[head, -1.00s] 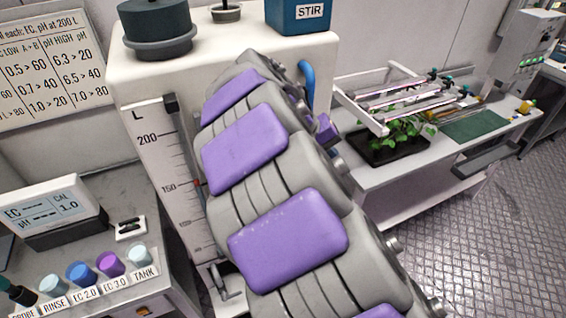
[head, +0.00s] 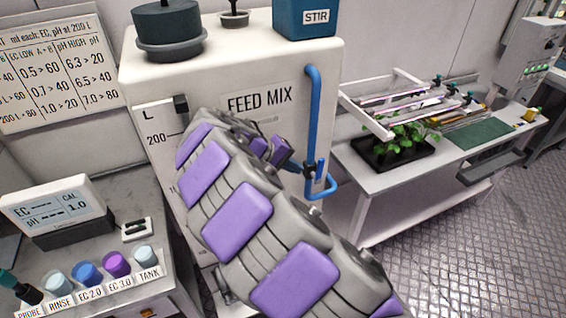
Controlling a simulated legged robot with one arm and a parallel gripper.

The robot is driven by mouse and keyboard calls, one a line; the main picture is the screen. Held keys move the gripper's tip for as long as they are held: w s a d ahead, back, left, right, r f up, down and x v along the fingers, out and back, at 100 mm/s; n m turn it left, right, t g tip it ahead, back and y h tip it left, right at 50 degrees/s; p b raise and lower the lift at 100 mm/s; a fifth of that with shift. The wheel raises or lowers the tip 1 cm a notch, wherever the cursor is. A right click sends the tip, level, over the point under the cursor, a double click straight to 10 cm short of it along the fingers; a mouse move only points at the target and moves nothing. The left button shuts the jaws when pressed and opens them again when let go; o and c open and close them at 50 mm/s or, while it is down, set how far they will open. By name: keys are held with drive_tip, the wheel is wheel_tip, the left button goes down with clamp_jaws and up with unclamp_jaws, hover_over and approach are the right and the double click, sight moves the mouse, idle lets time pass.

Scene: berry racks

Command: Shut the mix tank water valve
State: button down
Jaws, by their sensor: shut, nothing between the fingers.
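The white mix tank (head: 215,85) labelled FEED MIX stands in the middle of the head view. A blue water pipe (head: 314,100) runs down its right front and bends at the bottom. The water valve (head: 311,171) is a small dark body on this pipe, with a short blue handle (head: 320,168) that looks upright, roughly along the pipe. My gripper (head: 288,160) is shut and empty, just left of the valve. A small gap seems to show between them, but contact is hard to judge. My arm hides much of the tank's lower front and level scale.
A bench (head: 85,245) at left holds a meter (head: 55,210) and several labelled cups. A white table (head: 375,190) at right carries a black plant tray (head: 392,155) and a rack. The metal floor (head: 440,240) at right is clear.

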sight(317, 169)
drive_tip(key=shift+w+d+f+b, duration=0.15)
drive_tip(key=shift+w+d+f, duration=0.1)
drive_tip(key=shift+d, duration=0.55)
drive_tip(key=shift+w+d+f+b, duration=0.2)
drive_tip(key=shift+w+d, duration=0.1)
drive_tip(key=shift+d, duration=0.55)
drive_tip(key=shift+w+d+f+b, duration=0.15)
drive_tip(key=shift+w+d+f, duration=0.1)
drive_tip(key=shift+d, duration=0.55)
drive_tip(key=shift+a, duration=0.35)
drive_tip(key=shift+r+p, duration=0.15)
drive_tip(key=shift+p, duration=0.25)
